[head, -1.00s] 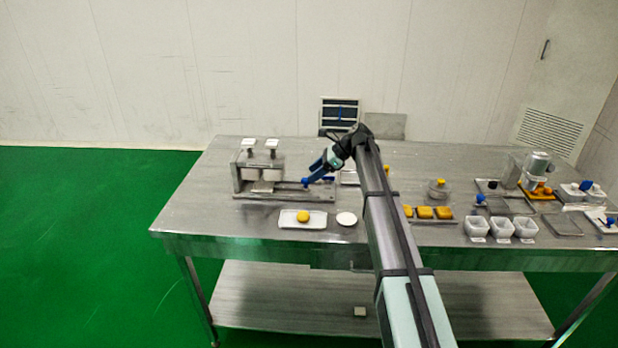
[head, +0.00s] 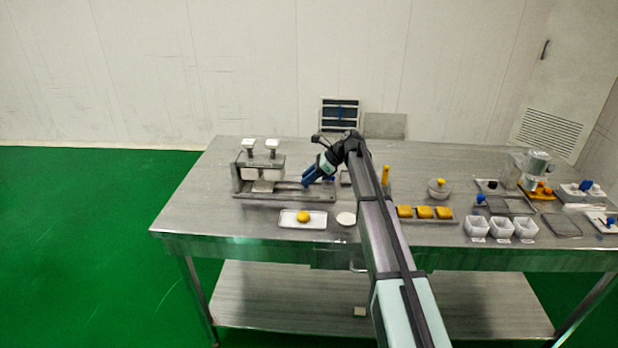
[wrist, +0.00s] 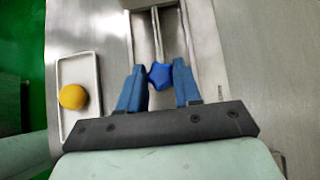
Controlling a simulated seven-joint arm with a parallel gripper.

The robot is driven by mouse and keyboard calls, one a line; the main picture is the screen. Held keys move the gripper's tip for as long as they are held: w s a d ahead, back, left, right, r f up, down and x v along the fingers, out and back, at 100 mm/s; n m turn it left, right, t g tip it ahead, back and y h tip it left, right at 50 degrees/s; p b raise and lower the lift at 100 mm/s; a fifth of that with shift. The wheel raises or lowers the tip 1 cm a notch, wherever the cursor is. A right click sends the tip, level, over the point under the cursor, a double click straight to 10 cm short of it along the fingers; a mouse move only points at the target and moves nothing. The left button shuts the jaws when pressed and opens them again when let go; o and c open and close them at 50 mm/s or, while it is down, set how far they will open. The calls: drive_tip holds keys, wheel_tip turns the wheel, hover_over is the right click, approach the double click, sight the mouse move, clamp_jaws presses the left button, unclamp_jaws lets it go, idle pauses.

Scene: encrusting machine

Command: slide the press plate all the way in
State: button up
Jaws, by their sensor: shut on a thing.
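The press machine (head: 258,173) stands at the left of the steel table, with two white-topped posts above white blocks. The press plate's thin rod (wrist: 157,35) runs along a grey channel toward the machine and ends in a blue knob (wrist: 160,76). My gripper (head: 306,184) is down at the rod's outer end, right of the machine. In the wrist view the blue fingers of my gripper (wrist: 159,78) are shut on the knob, one on each side. In the head view my gripper hides the knob, and I cannot tell the plate's exact position.
Yellow blocks (head: 424,212) and white cups (head: 502,229) stand to the right. Table is clear left of the machine.

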sight(298, 187)
clamp_jaws()
drive_tip(key=shift+a, duration=2.05)
drive_tip(key=o, duration=0.6)
unclamp_jaws()
drive_tip(key=v, duration=1.3)
drive_tip(key=shift+d+r, duration=0.25)
drive_tip(key=shift+r, duration=0.05)
